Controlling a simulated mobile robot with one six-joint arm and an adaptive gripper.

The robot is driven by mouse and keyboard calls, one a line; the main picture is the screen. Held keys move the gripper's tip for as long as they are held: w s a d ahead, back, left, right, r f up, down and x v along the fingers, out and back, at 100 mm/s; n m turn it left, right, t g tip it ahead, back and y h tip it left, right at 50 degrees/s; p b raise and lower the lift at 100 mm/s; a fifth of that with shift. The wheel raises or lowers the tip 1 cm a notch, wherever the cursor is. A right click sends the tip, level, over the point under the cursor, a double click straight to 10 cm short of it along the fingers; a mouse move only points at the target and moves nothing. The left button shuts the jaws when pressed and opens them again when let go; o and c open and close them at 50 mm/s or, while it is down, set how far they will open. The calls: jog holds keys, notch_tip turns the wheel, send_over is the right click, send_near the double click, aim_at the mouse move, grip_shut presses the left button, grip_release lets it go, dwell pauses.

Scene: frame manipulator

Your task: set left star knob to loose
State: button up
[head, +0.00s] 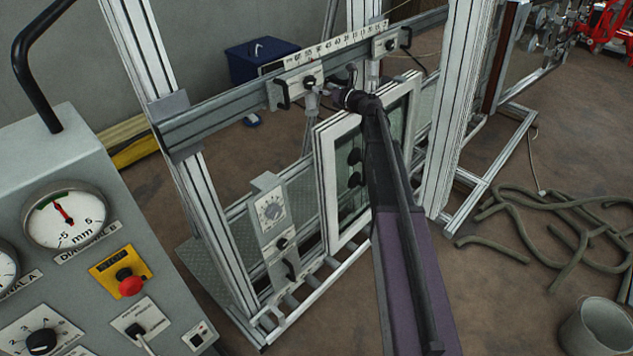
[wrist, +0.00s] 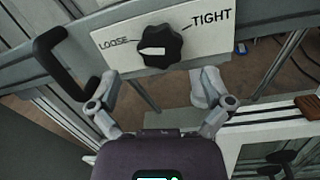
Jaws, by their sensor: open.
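The left star knob (wrist: 160,46) is black and lobed, on a white plate (wrist: 205,45) marked LOOSE at left and TIGHT at right in the wrist view. Its white pointer lies to the left, on the LOOSE side, a little below the LOOSE tick line. In the head view the knob (head: 308,81) sits on the left carriage of the upper rail. My gripper (wrist: 153,82) is open and empty, its fingers spread wide below the knob. Neither finger visibly grips the knob; the right fingertip overlaps the plate's lower edge. In the head view my arm hides much of the gripper.
A black handle (wrist: 65,62) stands out left of the plate, close to the left finger. A second carriage (head: 391,43) sits farther right on the rail. A white window frame (head: 328,190) stands below. A grey control panel (head: 90,240) is at left.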

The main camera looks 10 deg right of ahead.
jog(key=v, duration=0.9)
jog(key=s+a+f+n+g+h+b, duration=0.1)
jog(key=s+a+f+n+g+b, duration=0.3)
jog(key=f, duration=0.6)
jog(key=s+a+f+n+g+h+b, duration=0.2)
jog(key=s+a+f+n+g+b, duration=0.2)
jog(key=s+a+f+n, duration=0.4)
jog(key=shift+s+f+n+g+b, duration=0.3)
jog(key=shift+s+f+n+b, duration=0.2)
jog(key=shift+s+f+n, duration=1.35)
jog(key=shift+w+r+n, duration=0.4)
jog(key=shift+n, duration=0.05)
jog(key=s+d+f+n+g+h, duration=0.1)
jog(key=s+f+n+g+h, duration=0.1)
jog(key=s+n, duration=0.5)
jog(key=s+d+f+n+g+h, duration=0.2)
jog(key=s+n+h, duration=0.4)
jog(key=s, duration=0.6)
notch_tip(320, 180, down, 3)
jog(key=shift+r+n+g, duration=0.15)
jog(key=shift+n+g, duration=0.55)
